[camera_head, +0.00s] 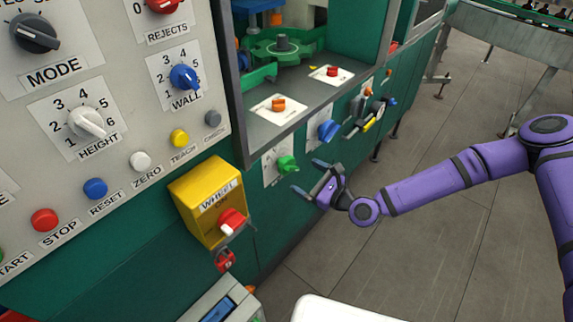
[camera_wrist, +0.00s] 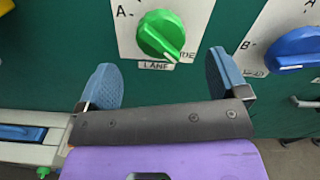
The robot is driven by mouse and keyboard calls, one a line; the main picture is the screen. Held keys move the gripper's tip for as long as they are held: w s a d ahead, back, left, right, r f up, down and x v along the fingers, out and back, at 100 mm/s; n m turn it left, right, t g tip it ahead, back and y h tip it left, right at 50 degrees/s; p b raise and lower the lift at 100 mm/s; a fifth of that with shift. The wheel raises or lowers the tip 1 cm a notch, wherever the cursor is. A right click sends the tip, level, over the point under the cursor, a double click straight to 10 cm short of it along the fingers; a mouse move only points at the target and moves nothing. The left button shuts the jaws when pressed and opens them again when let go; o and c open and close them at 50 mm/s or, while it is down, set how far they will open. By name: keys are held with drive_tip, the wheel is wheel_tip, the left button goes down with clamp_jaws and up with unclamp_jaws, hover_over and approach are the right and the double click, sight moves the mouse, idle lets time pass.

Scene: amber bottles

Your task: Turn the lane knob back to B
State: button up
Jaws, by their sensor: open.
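The lane knob (camera_head: 287,165) is green and sits on a white plate on the machine's green front. In the wrist view the green knob (camera_wrist: 160,34) has its ridge slanting from upper left to lower right, with a pale mark near the lower right end. Its plate (camera_wrist: 126,38) shows "A" at upper left and "LANE" below; lettering at the right is partly covered, and I cannot make out a B there. My gripper (camera_head: 309,178) is open and empty just in front of the knob. Its blue fingertips (camera_wrist: 162,80) are spread below and either side of the knob, apart from it.
A blue knob (camera_head: 327,130) is right of the lane knob; its plate shows "B" in the wrist view (camera_wrist: 293,50). A yellow wheel box (camera_head: 196,200) with a red knob (camera_head: 232,221) stands out at left. Open floor (camera_head: 420,240) lies at right.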

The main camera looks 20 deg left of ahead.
sight(294, 169)
drive_tip(key=x, duration=0.8)
drive_tip(key=c, duration=0.9)
